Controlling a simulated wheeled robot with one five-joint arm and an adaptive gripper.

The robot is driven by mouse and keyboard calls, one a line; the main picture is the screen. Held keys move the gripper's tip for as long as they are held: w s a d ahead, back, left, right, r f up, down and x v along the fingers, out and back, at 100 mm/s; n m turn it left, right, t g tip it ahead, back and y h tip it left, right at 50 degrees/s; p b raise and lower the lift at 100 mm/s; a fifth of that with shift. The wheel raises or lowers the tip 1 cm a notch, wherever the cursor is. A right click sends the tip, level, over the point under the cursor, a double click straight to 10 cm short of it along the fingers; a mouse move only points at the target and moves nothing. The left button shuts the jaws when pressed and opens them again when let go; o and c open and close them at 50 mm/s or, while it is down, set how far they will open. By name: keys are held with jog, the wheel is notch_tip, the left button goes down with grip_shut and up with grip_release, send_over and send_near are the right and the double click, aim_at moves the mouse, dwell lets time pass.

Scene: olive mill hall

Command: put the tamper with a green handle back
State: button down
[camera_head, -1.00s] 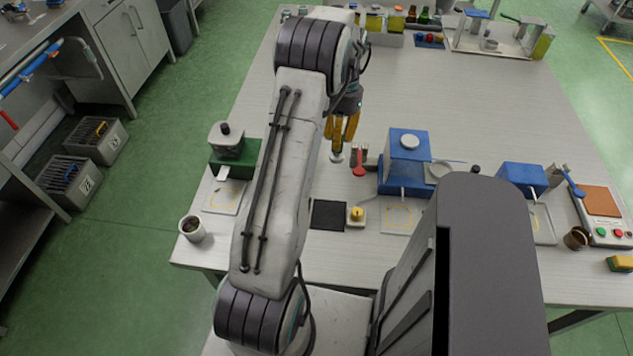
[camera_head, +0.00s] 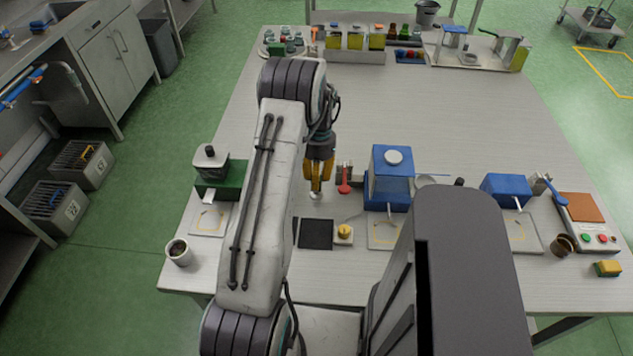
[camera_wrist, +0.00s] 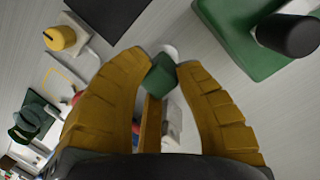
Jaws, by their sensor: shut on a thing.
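My gripper (camera_head: 317,192) is shut on the tamper with a green handle. In the wrist view, the green handle (camera_wrist: 160,76) sits between the fingertips (camera_wrist: 161,68), and part of its pale round base shows just beyond. In the head view the tamper's pale base (camera_head: 316,196) shows below the fingertips, over the table behind the black mat (camera_head: 316,234). I cannot tell whether it touches the table. A small stand (camera_head: 344,169) with a red-handled tamper (camera_head: 344,183) is just right of my gripper.
A green grinder (camera_head: 222,181) stands to the left and a blue grinder (camera_head: 390,180) to the right. A yellow knob on a pale block (camera_head: 344,233) is beside the mat. A cup (camera_head: 179,252) stands near the left edge. The table's middle behind the stand is clear.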

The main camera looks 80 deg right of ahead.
jog(key=shift+f, duration=1)
jog(key=shift+f, duration=0.1)
jog(key=shift+f, duration=0.1)
jog(key=c, duration=1)
grip_release()
jog(key=r, duration=0.4)
jog(key=d+r, duration=0.1)
jog(key=r, duration=0.3)
jog(key=d+r, duration=0.1)
jog(key=r, duration=0.3)
jog(key=shift+r+b, duration=0.1)
jog(key=shift+b, duration=0.25)
